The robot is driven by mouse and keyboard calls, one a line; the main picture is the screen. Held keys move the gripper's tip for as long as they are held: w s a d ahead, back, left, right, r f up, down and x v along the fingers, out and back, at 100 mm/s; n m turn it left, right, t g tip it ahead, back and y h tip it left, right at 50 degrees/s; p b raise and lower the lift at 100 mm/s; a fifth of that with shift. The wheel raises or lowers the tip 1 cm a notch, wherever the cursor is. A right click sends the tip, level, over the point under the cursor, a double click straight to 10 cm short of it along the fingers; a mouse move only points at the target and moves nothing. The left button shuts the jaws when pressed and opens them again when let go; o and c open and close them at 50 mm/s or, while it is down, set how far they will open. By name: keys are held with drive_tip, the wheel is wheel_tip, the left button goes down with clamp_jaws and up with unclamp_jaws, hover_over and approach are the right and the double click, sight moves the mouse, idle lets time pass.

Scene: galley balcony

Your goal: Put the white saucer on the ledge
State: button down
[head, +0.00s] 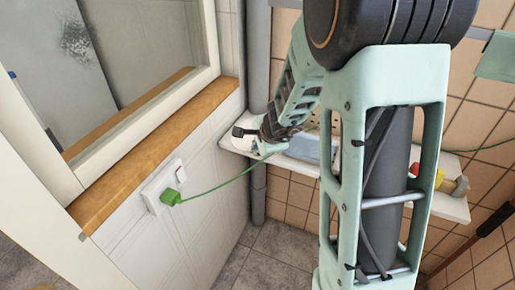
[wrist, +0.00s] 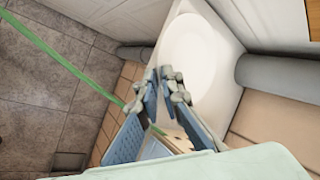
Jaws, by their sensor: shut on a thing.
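The white saucer (wrist: 188,52) lies flat or nearly flat at the corner end of the white shelf (wrist: 228,72) in the wrist view. My gripper (wrist: 167,76) is shut on its near rim; the fingertips cover that bit of the rim. I cannot tell whether the saucer is lifted off the shelf. In the head view my gripper (head: 247,140) reaches down to the shelf's left end, and the saucer is hard to make out there. An orange-brown wooden ledge (head: 150,145) runs under the window on the left, clear of objects.
A green cable (head: 225,184) runs from a wall socket (head: 163,187) towards the shelf. A grey vertical pipe (head: 258,195) stands in the corner. A pale blue item (head: 305,147) and small red and yellow things (head: 439,178) are farther along the shelf.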

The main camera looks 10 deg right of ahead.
drive_tip(key=shift+s, duration=0.1)
drive_tip(key=shift+s+d+r+b, duration=0.1)
drive_tip(key=shift+s+d+b, duration=0.1)
drive_tip(key=shift+s, duration=0.5)
drive_tip(key=shift+s+d+b, duration=0.1)
drive_tip(key=shift+s+b, duration=0.1)
drive_tip(key=shift+s, duration=0.45)
drive_tip(key=shift+a, duration=0.1)
drive_tip(key=c, duration=2)
unclamp_jaws()
drive_tip(key=shift+c, duration=0.2)
